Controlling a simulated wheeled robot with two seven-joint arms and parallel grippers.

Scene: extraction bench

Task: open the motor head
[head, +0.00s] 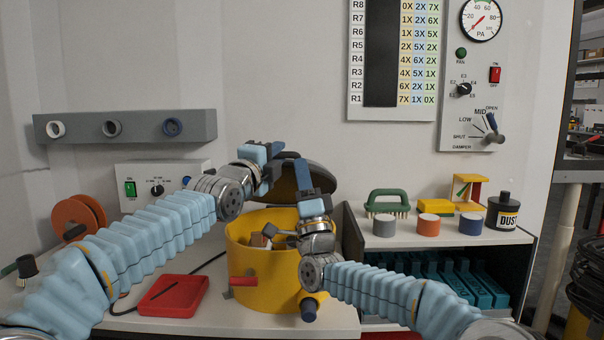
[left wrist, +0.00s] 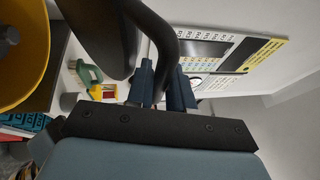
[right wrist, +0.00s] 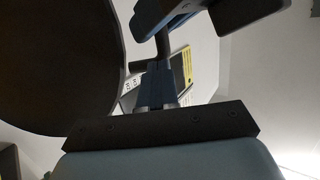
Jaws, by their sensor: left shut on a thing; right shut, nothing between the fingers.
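The motor head (head: 323,183) is a dark round lid, tilted up off the yellow drum (head: 262,270), whose inside shows. In the left wrist view, my left gripper (left wrist: 166,72) is shut on the dark curved handle (left wrist: 164,25) of the motor head (left wrist: 98,30). The yellow drum (left wrist: 22,60) shows at that view's left. My right gripper (head: 301,172) is shut and empty, above the drum and just right of my left gripper (head: 272,170). In the right wrist view, the dark underside of the motor head (right wrist: 55,65) is beside my right gripper (right wrist: 158,75).
A red tray (head: 173,296) lies left of the drum. A shelf to the right carries a green-handled brush (head: 387,203), several coloured cylinders and a black dust jar (head: 503,213). A control box (head: 150,180) and an orange reel (head: 78,218) stand at the left.

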